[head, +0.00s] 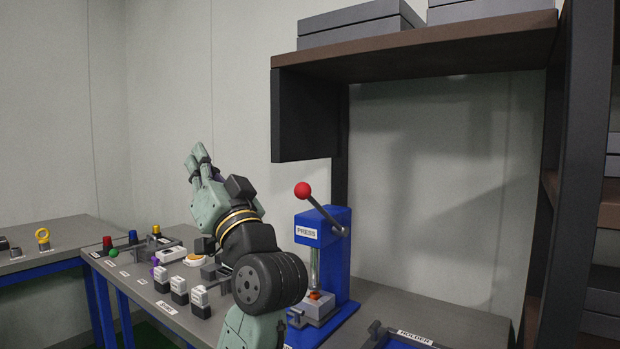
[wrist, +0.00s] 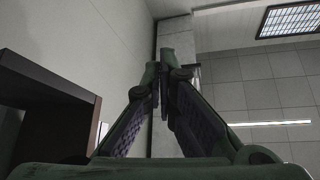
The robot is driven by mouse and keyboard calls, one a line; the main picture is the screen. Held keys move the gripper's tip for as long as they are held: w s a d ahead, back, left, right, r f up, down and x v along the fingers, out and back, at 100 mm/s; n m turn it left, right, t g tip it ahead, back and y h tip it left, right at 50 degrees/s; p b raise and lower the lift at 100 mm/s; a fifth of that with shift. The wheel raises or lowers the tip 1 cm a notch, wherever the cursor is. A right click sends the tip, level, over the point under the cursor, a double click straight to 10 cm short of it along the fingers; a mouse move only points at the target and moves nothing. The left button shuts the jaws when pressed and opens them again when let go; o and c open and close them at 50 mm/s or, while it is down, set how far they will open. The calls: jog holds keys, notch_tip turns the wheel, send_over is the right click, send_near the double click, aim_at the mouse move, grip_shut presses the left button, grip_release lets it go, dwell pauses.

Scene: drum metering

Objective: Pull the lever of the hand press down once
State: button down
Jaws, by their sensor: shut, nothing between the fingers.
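The hand press (head: 338,240) is a blue stand with a "PRESS" label, on the grey bench. Its grey lever (head: 328,218) ends in a red ball knob (head: 302,190) and slants up to the left from its pivot on the press's right side. A small orange-red piece (head: 315,295) sits on the grey block under the press's ram. My gripper (head: 199,154) is raised to the left of the lever and higher than the knob, pointing up, apart from the press. In the wrist view my gripper (wrist: 160,85) has its fingertips together with nothing between them.
A brown shelf (head: 420,45) with grey boxes overhangs the bench behind and right of the press. Small white blocks (head: 180,290) and coloured knobs (head: 132,238) stand on the bench at left. A blue tray labelled "HOLDER" (head: 415,338) is at the front right.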

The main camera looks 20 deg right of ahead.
jog(key=s+d+f+m, duration=0.1)
jog(key=s+d, duration=0.1)
jog(key=d, duration=0.7)
jog(key=s+d+f+m+g, duration=0.1)
jog(key=s+d, duration=0.1)
jog(key=d, duration=0.6)
jog(key=s+d+f+m+g+h, duration=0.1)
jog(key=s+d, duration=0.2)
jog(key=d, duration=0.6)
jog(key=shift+d+f+m, duration=0.3)
jog(key=shift+d+f, duration=0.05)
jog(key=shift+w, duration=0.15)
jog(key=p+x, duration=0.5)
jog(key=x, duration=0.6)
jog(key=f, duration=0.1)
jog(key=s+a+f, duration=0.1)
jog(key=f, duration=0.1)
jog(key=shift+s+a+f+p, duration=0.3)
jog(key=shift+s+a+f, duration=0.05)
jog(key=shift+s+f, duration=0.05)
jog(key=shift+f, duration=0.1)
